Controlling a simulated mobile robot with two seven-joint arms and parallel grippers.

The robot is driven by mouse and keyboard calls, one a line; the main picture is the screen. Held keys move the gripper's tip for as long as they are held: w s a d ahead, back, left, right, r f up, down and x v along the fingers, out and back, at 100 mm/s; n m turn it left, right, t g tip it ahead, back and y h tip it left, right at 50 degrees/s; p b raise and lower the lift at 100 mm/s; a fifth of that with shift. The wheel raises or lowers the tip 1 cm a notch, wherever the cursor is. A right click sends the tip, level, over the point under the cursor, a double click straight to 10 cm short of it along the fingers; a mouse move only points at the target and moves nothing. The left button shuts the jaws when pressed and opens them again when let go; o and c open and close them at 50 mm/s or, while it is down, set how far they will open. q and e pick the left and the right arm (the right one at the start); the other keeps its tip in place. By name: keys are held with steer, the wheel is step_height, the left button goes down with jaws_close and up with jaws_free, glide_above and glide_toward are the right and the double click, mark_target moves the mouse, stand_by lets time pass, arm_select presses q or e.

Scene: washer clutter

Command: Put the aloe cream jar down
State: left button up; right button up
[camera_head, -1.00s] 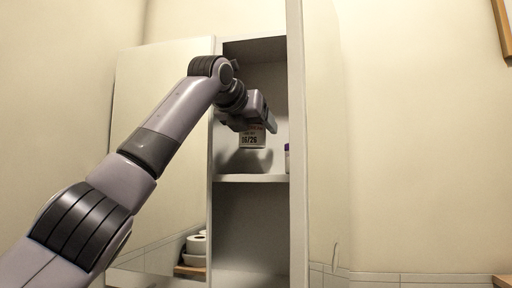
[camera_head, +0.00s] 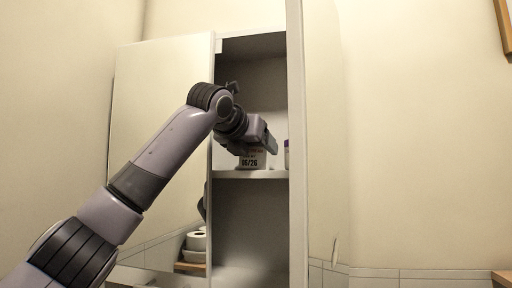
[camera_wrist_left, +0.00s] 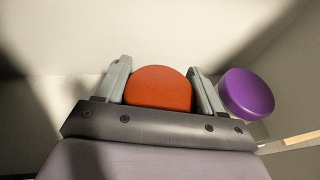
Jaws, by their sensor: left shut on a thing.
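My left gripper (camera_head: 264,146) is shut on the jar from above, inside the open cabinet. The jar is upright, with its base at or very close to the middle shelf (camera_head: 250,174); I cannot tell for sure whether it touches. My right gripper is in no view.
A purple-lidded container (camera_wrist_left: 247,94) stands just right of the jar, close to the right finger; a sliver of it (camera_head: 287,154) shows by the cabinet's right wall. A mirrored door (camera_head: 160,120) stands open at left. The lower compartment looks empty.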

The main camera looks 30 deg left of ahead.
arm_select(q)
steer(key=shift+f, duration=0.1)
steer(key=o, duration=0.9)
steer(key=shift+r, duration=0.2)
steer(key=b+v, duration=0.2)
steer(key=v, duration=1)
steer(key=shift+b, duration=0.35)
steer(key=shift+f, duration=0.1)
